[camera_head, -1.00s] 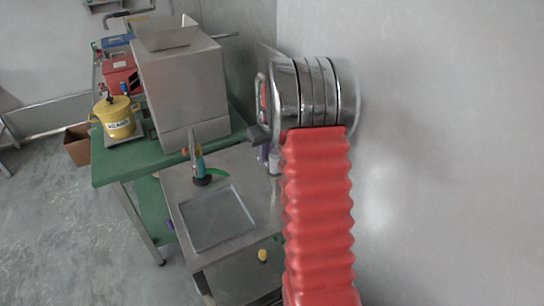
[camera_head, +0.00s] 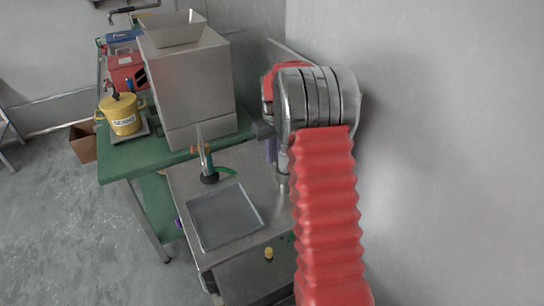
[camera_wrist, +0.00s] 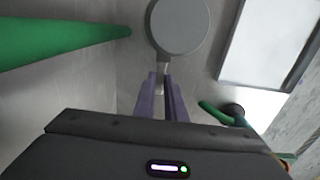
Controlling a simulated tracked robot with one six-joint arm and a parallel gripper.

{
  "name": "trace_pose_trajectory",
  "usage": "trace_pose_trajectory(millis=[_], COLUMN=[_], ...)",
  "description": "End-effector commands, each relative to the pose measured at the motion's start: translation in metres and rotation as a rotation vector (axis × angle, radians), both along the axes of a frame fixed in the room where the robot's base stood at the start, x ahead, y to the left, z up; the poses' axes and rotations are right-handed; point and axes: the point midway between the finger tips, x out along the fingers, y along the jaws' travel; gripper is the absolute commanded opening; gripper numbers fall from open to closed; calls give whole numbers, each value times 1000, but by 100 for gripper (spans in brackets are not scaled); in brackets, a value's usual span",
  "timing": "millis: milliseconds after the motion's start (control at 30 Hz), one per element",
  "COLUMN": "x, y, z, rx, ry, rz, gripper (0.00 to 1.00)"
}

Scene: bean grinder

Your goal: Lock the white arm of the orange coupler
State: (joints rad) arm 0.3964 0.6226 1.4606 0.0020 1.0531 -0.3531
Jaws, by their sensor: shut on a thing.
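The orange coupler (camera_head: 195,149) is a small spot on the upright teal pipe in the head view, left of my arm. A pale, thin upright piece (camera_head: 200,134) stands beside it; I cannot tell whether this is the white arm. An orange part shows at the lower right edge of the wrist view (camera_wrist: 287,156). My gripper (camera_wrist: 163,82) has purple fingers, shut on the narrow pale stem of a grey round disc (camera_wrist: 178,25). In the head view my gripper (camera_head: 271,150) is mostly hidden by my arm, to the right of the coupler and apart from it.
A metal bench with a square tray (camera_head: 190,222) lies below the coupler. A tall metal hopper machine (camera_head: 190,85) stands on the green table (camera_head: 112,168), beside a yellow pot (camera_head: 122,116). A wall (camera_head: 440,130) is close on the right. Floor at left is open.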

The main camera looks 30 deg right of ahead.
Motion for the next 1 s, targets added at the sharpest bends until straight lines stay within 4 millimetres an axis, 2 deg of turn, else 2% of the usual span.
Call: trace_pose_trajectory(millis=[67, 100, 367, 733, 1000], x=[2, 2, 1, 1, 2], y=[4, 4, 2, 1, 2], z=[1, 1, 1, 5, 31], rx=[5, 5, 2, 0, 0], ry=[-4, -5, -4, -4, -5], rz=[2, 2, 1, 1, 3], gripper=[0, 12, 30, 30, 30])
